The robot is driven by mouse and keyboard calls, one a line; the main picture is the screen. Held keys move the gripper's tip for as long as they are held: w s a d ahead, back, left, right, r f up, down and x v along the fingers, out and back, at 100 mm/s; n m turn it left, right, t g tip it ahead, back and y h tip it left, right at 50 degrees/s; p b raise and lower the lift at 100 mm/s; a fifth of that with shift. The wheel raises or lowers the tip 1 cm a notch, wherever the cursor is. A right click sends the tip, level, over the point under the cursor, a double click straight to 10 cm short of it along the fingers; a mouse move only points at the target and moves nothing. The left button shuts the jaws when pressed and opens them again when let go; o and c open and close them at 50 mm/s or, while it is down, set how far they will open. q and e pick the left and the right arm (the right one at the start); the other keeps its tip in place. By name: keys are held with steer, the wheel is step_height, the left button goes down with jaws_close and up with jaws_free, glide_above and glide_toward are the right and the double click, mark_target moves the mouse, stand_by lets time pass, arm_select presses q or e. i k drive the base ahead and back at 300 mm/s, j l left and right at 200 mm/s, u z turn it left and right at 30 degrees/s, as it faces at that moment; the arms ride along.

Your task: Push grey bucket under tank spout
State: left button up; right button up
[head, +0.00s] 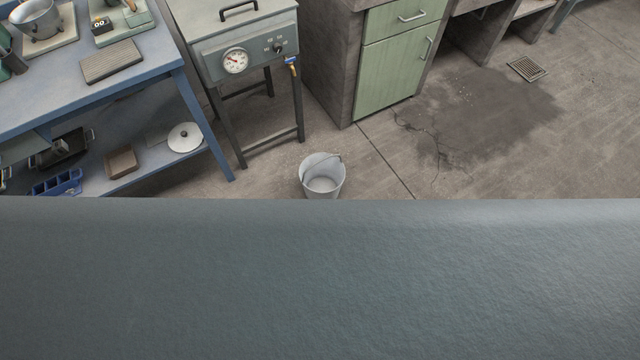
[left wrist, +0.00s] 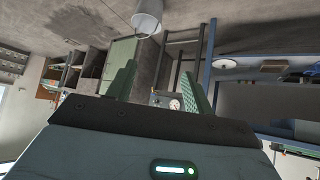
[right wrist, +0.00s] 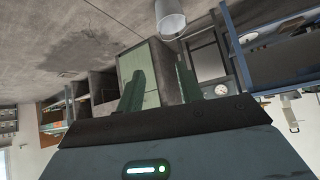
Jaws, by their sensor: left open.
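The grey bucket (head: 322,187) stands upright on the floor, its handle resting on the rim. It also shows in the left wrist view (left wrist: 147,18) and the right wrist view (right wrist: 170,18). The bucket is on the floor in front of the tank, nearer me than the spout. My left gripper (left wrist: 158,70) is open and empty. My right gripper (right wrist: 160,67) is open and empty. Both are apart from the bucket.
A blue workbench (head: 150,75) with a loaded lower shelf stands left of the tank. A green-fronted cabinet (head: 400,68) stands to its right. The floor around the bucket is clear; a damp patch (head: 485,110) and a drain grate (head: 527,68) lie at right.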

mark_target(322, 175)
steer(key=u, duration=1.05)
steer(key=l+u, duration=0.2)
steer(key=u, duration=0.15)
steer(key=l+u, duration=0.45)
steer(key=u, duration=0.3)
steer(key=k+l+u, duration=0.15)
steer(key=l+u, duration=0.15)
steer(key=k+l+u, duration=0.55)
steer(key=l, duration=0.25)
steer(key=k+l+u, duration=0.15)
steer(key=l, duration=0.25)
steer(key=k+l+u, duration=0.1)
steer(key=k+l, duration=0.9)
steer(key=i, duration=0.6)
